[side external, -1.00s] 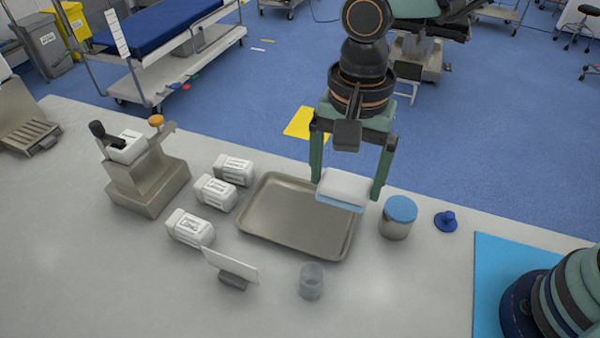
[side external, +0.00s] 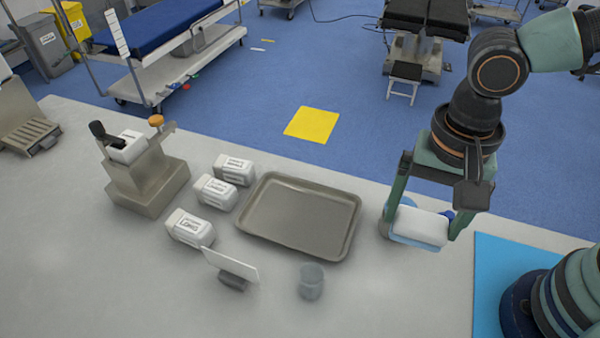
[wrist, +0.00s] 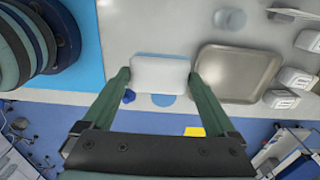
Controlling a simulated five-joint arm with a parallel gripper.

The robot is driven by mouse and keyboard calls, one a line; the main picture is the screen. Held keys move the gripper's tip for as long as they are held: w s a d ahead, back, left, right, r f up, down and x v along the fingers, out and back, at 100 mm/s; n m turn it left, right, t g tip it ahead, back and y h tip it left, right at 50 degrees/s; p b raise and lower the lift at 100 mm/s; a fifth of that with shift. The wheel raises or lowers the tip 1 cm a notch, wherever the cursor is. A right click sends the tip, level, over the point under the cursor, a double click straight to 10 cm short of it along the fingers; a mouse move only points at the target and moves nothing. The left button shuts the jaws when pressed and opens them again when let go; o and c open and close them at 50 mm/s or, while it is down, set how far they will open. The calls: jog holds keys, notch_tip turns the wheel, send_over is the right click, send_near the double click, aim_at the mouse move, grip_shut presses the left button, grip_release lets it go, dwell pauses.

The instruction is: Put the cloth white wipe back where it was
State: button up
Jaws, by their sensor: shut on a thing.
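The white cloth wipe (side external: 425,222), a padded block with a pale blue underside, is gripped by my gripper (side external: 420,227). It is held level above the table, to the right of the tray. In the wrist view the wipe (wrist: 160,72) sits between my two green fingers (wrist: 160,78). The metal tray (side external: 255,236) lies empty on the table.
A small blue knob-like piece (wrist: 129,97) stands beside the jar. Several white labelled boxes (side external: 215,191) stand left of the tray. A clear cup (side external: 311,282) and a card on a stand (side external: 231,265) are in front. A blue mat (side external: 500,255) lies at the right.

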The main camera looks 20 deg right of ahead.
notch_tip(320, 180, down, 14)
jog(key=shift+r, duration=0.2)
dwell(0.4)
jog(key=shift+f, duration=0.1)
jog(key=o, duration=0.8)
jog(key=shift+o, duration=0.2)
notch_tip(320, 180, up, 12)
jog(key=shift+w+r, duration=0.1)
jog(key=w+d+r+n+t, duration=0.2)
jog(key=w+d+r+n, duration=0.2)
jog(key=d, duration=0.5)
jog(key=w+d+r+n+t, duration=0.3)
jog(key=w+d+r+n, duration=0.1)
jog(key=d+r, duration=0.3)
jog(key=d+n, duration=0.1)
jog(key=d, duration=0.1)
jog(key=shift+w+d+r+t, duration=0.15)
jog(key=shift+w+d+t, duration=0.1)
jog(key=shift+d+t, duration=0.1)
